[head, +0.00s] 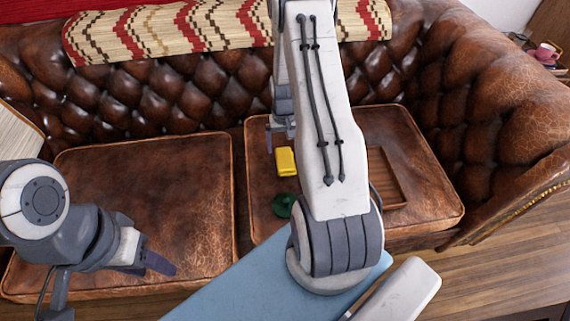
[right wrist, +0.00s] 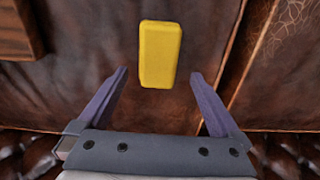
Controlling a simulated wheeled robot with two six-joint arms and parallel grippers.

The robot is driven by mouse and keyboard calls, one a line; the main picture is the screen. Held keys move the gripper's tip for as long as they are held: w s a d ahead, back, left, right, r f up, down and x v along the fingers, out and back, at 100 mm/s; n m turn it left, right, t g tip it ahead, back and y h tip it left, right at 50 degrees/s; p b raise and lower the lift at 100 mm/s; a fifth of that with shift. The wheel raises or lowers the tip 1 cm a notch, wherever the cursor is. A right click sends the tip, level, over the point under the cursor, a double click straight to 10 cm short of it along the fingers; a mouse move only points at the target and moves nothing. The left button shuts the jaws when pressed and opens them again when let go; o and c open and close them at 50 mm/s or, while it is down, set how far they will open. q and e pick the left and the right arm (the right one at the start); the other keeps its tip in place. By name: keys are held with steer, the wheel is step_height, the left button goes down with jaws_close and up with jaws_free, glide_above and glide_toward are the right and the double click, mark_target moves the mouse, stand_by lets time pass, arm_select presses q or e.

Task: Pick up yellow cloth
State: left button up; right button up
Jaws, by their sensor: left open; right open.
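The yellow cloth (head: 286,161) is a small block-like folded piece lying on the right seat cushion of the sofa, near the cushion's left side. In the right wrist view the yellow cloth (right wrist: 160,54) is whole and lies just beyond the fingertips, between their lines. My right gripper (head: 282,130) is just behind the cloth in the head view, partly hidden by my arm. In the right wrist view my right gripper (right wrist: 158,75) is open, with nothing between its fingers. My left gripper (head: 150,257) is at the lower left over the left cushion, open and empty.
A green object (head: 283,205) lies in front of the cloth. A brown wooden tray (head: 391,182) is on the right cushion, partly behind my arm; its edge shows in the right wrist view (right wrist: 18,32). The tufted sofa back (head: 180,95) stands behind. The left cushion (head: 145,195) is clear.

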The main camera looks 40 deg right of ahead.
mark_target(285, 158)
step_height(285, 158, down, 7)
steer(key=shift+s+r+b, duration=0.1)
steer(key=shift+s+b, duration=0.05)
steer(key=shift+b, duration=0.75)
steer(key=shift+r, duration=0.1)
steer(key=c, duration=1.2)
steer(key=shift+r, duration=0.1)
step_height(285, 158, up, 5)
steer(key=shift+f+p, duration=0.2)
steer(key=shift+p, duration=0.65)
steer(key=s+r, duration=0.2)
steer(key=s, duration=0.1)
steer(key=s+d+r+p, duration=0.1)
steer(key=s+r, duration=0.1)
steer(key=s, duration=0.2)
steer(key=s+d+r+p, duration=0.1)
steer(key=s+r, duration=0.1)
steer(key=s, duration=0.2)
steer(key=shift+s+d+r, duration=0.1)
steer(key=shift+s+d, duration=0.05)
steer(key=shift+s, duration=0.1)
